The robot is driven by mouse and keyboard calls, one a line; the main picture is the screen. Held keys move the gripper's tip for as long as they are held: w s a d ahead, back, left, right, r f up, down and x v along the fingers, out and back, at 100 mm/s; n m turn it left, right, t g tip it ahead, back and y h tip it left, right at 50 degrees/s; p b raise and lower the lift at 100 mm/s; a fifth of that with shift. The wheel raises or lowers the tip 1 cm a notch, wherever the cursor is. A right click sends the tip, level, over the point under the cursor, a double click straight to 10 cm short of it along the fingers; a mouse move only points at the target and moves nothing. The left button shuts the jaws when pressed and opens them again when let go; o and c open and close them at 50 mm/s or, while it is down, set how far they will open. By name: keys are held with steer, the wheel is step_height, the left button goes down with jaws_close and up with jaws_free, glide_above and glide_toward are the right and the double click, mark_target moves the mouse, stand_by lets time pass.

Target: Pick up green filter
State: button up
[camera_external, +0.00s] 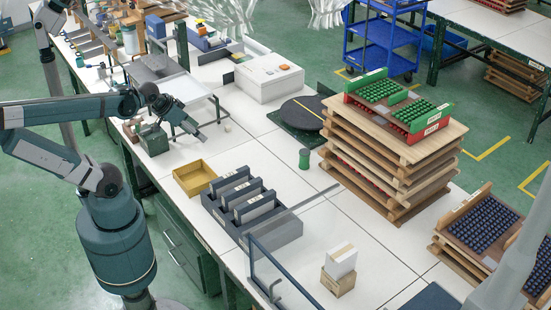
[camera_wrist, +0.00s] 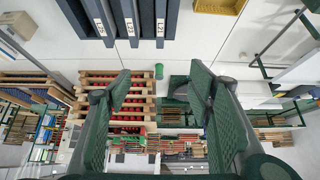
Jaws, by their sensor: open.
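The green filter, seen as a small green cylinder (camera_external: 304,158), stands upright on the white table, left of the stacked wooden trays. In the wrist view the green cylinder (camera_wrist: 159,71) appears small and far off, between the fingers in the picture. My gripper (camera_external: 198,132) is in the air over the table, to the left of the cylinder and well apart from it. In the wrist view my gripper (camera_wrist: 159,78) has its two dark green fingers spread wide with nothing between them.
A yellow bin (camera_external: 195,178) and a grey rack of upright binders (camera_external: 265,231) stand nearer the front. A dark round turntable (camera_external: 302,113) lies behind the cylinder. Stacked wooden trays (camera_external: 395,150) rise to its right. A clear panel (camera_external: 300,235) stands at the front. Table between is free.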

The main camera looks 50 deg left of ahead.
steer(key=shift+w, duration=0.1)
steer(key=m+g+h+b, duration=0.2)
steer(key=m+b, duration=0.1)
steer(key=m, duration=0.1)
glide_above(303, 151)
steer(key=s, duration=1.1)
step_height(303, 151, down, 16)
steer(key=shift+m+g, duration=0.6)
steer(key=shift+m, duration=0.2)
steer(key=w+a+x, duration=0.1)
steer(key=x, duration=0.5)
steer(key=w+a+x, duration=0.1)
steer(key=x, duration=0.6)
steer(key=w+a+x, duration=0.1)
steer(key=x, duration=0.6)
steer(key=shift+w+a+r+b, duration=0.15)
steer(key=shift+w+a+b, duration=0.1)
steer(key=shift+b, duration=0.15)
steer(key=shift+w+f, duration=0.1)
steer(key=shift+f, duration=0.15)
steer(key=shift+x, duration=1.3)
